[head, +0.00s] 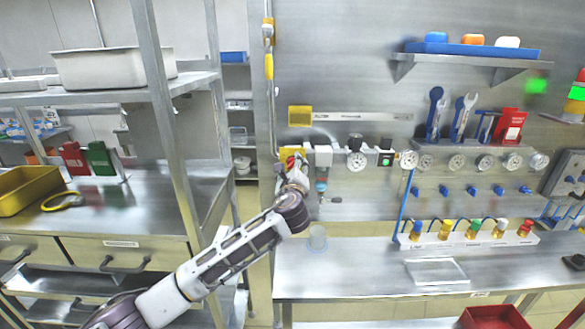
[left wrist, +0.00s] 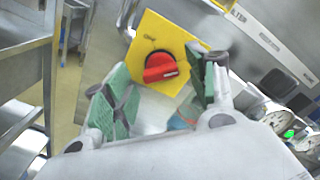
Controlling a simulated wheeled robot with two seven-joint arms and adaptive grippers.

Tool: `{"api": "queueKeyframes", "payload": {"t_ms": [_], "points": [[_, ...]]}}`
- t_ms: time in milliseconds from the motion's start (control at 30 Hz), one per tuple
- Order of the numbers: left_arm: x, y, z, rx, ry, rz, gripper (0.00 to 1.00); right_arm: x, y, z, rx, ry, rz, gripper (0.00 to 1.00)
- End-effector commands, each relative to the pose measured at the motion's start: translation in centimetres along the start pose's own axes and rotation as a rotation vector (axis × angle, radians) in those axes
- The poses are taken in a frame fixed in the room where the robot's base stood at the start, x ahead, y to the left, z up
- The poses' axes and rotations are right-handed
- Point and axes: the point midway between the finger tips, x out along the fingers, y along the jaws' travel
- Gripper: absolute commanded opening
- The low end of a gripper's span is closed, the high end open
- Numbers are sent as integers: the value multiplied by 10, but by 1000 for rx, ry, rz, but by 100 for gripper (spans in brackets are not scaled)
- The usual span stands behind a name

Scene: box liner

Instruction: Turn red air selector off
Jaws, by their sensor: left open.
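The red air selector (left wrist: 160,68) is a round red knob with a handle bar, on a yellow square plate (left wrist: 150,32). In the left wrist view it sits ahead of and between the tips of my left gripper (left wrist: 155,95). The gripper is open, with green-padded fingers on both sides of the knob's lower part; I cannot tell whether they touch it. In the head view my left gripper (head: 293,170) is up at the wall panel and covers most of the selector; only a bit of red and yellow shows. My right gripper is not in view.
To the right are a white filter unit (head: 323,156) and several gauges on the panel. A metal shelf post (head: 165,110) rises left of my arm. The bench middle is mostly clear.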

Motion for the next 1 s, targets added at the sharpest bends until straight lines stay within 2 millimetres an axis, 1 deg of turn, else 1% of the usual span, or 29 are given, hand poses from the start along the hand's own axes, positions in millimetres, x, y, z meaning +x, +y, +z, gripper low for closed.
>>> {"api": "queueKeyframes", "payload": {"t_ms": [333,367,700,1000], "points": [[2,0,0,-1,0,-1,57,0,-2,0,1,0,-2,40],[2,0,0,-1,0,0,56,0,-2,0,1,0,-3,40],[2,0,0,0,0,0,12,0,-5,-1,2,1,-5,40],[1,1,-1,-24,1,1,12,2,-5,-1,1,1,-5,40]]}}
